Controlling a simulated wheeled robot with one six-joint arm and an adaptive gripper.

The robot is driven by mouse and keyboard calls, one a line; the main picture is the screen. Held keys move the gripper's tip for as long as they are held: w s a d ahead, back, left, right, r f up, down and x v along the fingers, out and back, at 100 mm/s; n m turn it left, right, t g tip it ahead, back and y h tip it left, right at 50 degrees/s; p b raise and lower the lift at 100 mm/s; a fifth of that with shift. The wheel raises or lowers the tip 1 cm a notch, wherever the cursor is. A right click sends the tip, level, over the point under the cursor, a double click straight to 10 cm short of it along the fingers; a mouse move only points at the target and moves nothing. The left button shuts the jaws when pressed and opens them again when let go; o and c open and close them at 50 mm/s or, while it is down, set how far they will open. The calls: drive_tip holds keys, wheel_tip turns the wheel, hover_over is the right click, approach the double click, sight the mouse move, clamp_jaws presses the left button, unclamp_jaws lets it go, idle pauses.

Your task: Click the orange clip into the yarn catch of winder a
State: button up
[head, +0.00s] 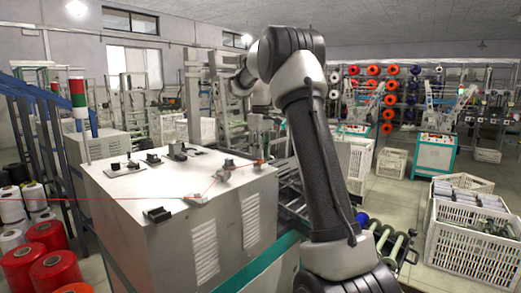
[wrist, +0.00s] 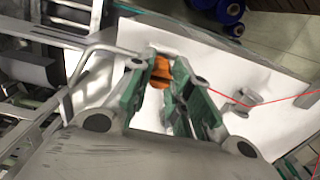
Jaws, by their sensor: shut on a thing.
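The orange clip (wrist: 161,73) is between the two fingers of my gripper (wrist: 160,80) in the wrist view, and the fingers are shut on it. In the head view the orange clip (head: 260,163) is a small spot at the far right edge of the white machine top (head: 120,187). My gripper (head: 262,128) is just above it there, partly hidden beside my arm. A red yarn runs from beside the clip across the top. I cannot make out the yarn catch of winder a for sure. I cannot tell whether the clip touches anything below it.
Small grey yarn guides (head: 225,172) and dark blocks (head: 157,213) stand on the machine top. A bent metal rod (wrist: 95,52) is left of my fingers in the wrist view. Red yarn cones (head: 50,235) stand at left, white crates (head: 470,240) at right.

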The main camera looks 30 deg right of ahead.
drive_tip(key=shift+f, duration=0.45)
clamp_jaws()
drive_tip(key=o, duration=1)
unclamp_jaws()
wheel_tip(320, 180, up, 12)
drive_tip(key=shift+r, duration=0.1)
